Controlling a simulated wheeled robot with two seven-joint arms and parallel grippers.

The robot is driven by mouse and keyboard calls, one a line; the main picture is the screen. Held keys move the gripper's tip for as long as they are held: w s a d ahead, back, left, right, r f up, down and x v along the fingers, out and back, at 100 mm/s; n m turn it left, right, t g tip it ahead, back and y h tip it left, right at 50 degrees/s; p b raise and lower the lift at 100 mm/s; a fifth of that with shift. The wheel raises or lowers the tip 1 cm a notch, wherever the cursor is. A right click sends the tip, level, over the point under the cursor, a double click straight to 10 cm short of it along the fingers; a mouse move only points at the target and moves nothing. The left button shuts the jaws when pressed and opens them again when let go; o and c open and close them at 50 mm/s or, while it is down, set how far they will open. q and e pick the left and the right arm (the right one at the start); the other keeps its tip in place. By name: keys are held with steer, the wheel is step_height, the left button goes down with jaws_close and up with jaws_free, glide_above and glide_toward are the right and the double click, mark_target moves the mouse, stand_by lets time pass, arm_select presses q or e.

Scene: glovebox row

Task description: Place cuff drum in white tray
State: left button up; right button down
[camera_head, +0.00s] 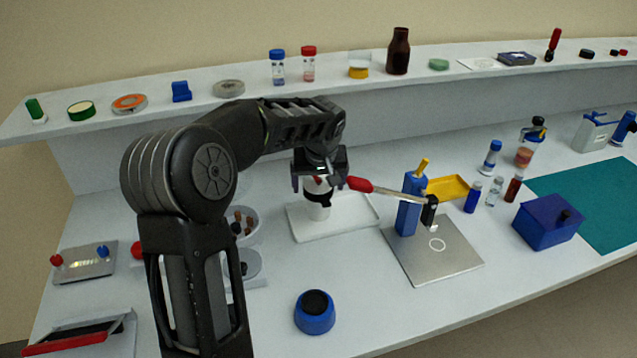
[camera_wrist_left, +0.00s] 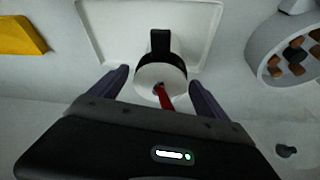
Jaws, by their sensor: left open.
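The cuff drum (camera_head: 319,212), a white cylinder with a dark band, appears upright on the floor of the shallow white tray (camera_head: 352,226). In the left wrist view, the drum (camera_wrist_left: 148,74) shows its round pale top, a black piece beyond it and a red part over it; the tray (camera_wrist_left: 215,35) lies behind. My left gripper (camera_head: 320,181) is directly above the drum, pointing down. In the wrist view its open fingers (camera_wrist_left: 158,77) stand on either side of the drum, with gaps visible. The gripper hides the drum's upper part in the head view. My right gripper is out of view.
A red-handled tool (camera_head: 361,185) reaches from beside my gripper toward the blue block (camera_head: 409,205) on a metal plate (camera_head: 450,262). A white holder with brown pieces (camera_head: 254,213) is left of the tray. A blue round pot (camera_head: 314,315) stands in front, with clear bench around it.

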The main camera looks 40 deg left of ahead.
arm_select(q)
steer(key=v, duration=1.2)
steer(key=shift+r+b, duration=0.2)
steer(key=shift+b, duration=0.15)
steer(key=shift+w+a, duration=0.1)
